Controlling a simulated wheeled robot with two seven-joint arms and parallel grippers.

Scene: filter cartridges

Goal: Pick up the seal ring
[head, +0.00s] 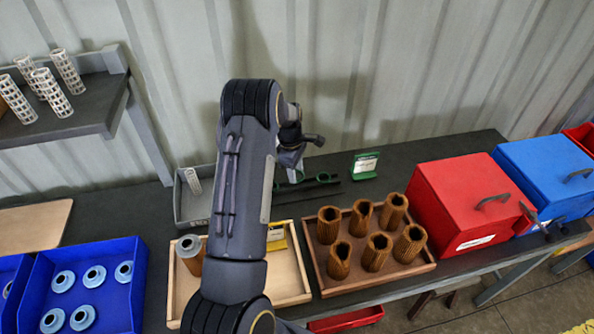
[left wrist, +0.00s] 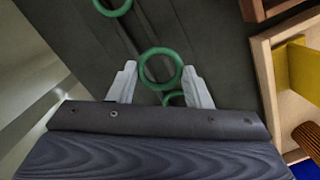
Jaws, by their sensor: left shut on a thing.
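My left gripper (left wrist: 161,80) is shut on a green seal ring (left wrist: 147,75), which sits between the two pale fingertips in the left wrist view. A second green ring (left wrist: 113,8) lies on the dark bench beyond it, at the top of that view. Part of another green ring (left wrist: 175,97) shows low between the fingers. In the head view my left gripper (head: 290,158) is over the back of the bench, partly behind my arm. Green rings (head: 323,177) show just below it, beside dark rods. My right gripper is not in view.
A green-framed card (head: 364,166) stands right of the rings. A brown tray (head: 330,284) of several brown filters, a pale wooden tray (head: 294,296) and a grey bin (head: 182,216) are nearby. Red (head: 450,190) and blue boxes (head: 545,165) stand right; a blue bin (head: 138,300) is left.

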